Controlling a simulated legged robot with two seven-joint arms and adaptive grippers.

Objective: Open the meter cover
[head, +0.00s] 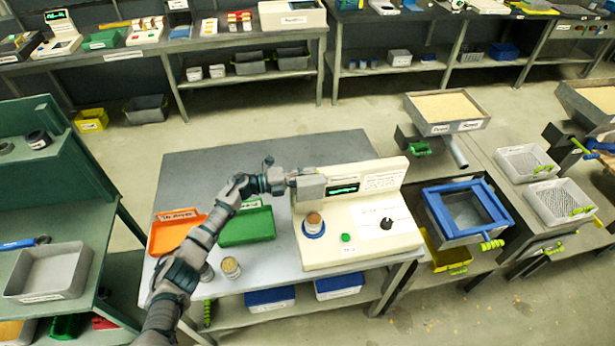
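The meter (355,254) is a cream bench unit on the grey table. It has a raised back panel with a lit green display (343,189), a green button (346,238) and a black knob (387,223). On its left side a round brown-topped piece (314,219) sits in a blue ring; I cannot tell whether this is the cover. My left gripper (312,186) is at the left end of the back panel, above and behind the round piece, apart from it in the picture. Its fingers are too small to read, and contact with the panel is unclear. My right gripper is out of view.
An orange tray (168,237), a green tray (241,231) and a small tin (231,267) stand left of the meter, near my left arm. A blue-framed box (466,212) stands to the right. The back of the table (250,152) is clear.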

